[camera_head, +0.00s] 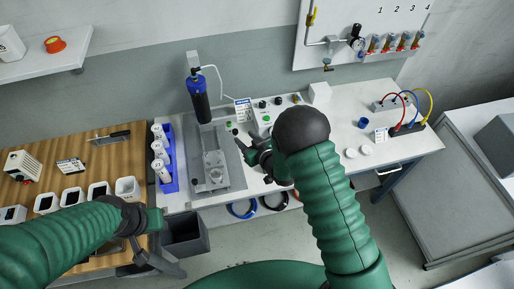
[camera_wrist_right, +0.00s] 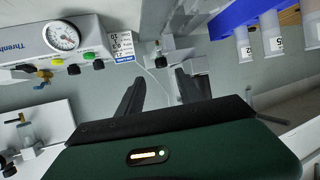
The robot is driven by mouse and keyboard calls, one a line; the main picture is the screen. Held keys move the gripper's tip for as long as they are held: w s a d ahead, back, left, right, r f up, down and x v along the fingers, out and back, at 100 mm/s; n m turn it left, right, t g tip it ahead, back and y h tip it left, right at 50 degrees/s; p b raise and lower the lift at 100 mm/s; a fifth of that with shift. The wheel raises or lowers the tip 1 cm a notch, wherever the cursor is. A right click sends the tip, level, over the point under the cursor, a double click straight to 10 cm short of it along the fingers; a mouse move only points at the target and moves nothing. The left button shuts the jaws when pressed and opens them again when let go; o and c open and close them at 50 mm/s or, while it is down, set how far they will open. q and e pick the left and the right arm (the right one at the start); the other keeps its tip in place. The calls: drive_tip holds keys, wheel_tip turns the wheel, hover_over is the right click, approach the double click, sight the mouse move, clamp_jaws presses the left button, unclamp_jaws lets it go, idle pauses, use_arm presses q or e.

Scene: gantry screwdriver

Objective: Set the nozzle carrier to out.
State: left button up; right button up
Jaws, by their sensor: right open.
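The gantry screwdriver stands on the white bench, with a grey base plate (camera_head: 232,172), an upright column and a dark blue-black cylinder (camera_head: 198,100) at its top. A pale fixture block (camera_head: 214,160) sits on the plate. I cannot pick out the nozzle carrier for certain; a small grey block with a dark knob (camera_wrist_right: 181,60) shows beyond my fingers in the wrist view. My right gripper (camera_head: 243,148) is open and empty, just right of the base plate; its two dark fingers are apart in the wrist view (camera_wrist_right: 160,82). My left gripper (camera_head: 146,235) hangs by the wooden table; its jaws are unclear.
A blue rack (camera_head: 166,158) of white bottles stands left of the machine. A control box (camera_head: 262,118) with a gauge and coloured knobs stands behind my right gripper, beside a small label display (camera_head: 243,108). A dark bin (camera_head: 185,235) is below the bench front.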

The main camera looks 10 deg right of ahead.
drive_tip(key=v, duration=0.9)
drive_tip(key=shift+s+d+b, duration=0.3)
drive_tip(key=shift+b, duration=0.05)
drive_tip(key=s+d+r+m+g+h, duration=0.1)
drive_tip(key=s+d+r+g+h, duration=0.1)
drive_tip(key=s+g, duration=0.3)
drive_tip(key=s+d+r+m+g+h, duration=0.2)
drive_tip(key=s+g, duration=0.3)
drive_tip(key=s, duration=0.9)
drive_tip(key=shift+s+d+m, duration=0.15)
drive_tip(key=shift+d+m, duration=0.15)
drive_tip(key=shift+d, duration=0.55)
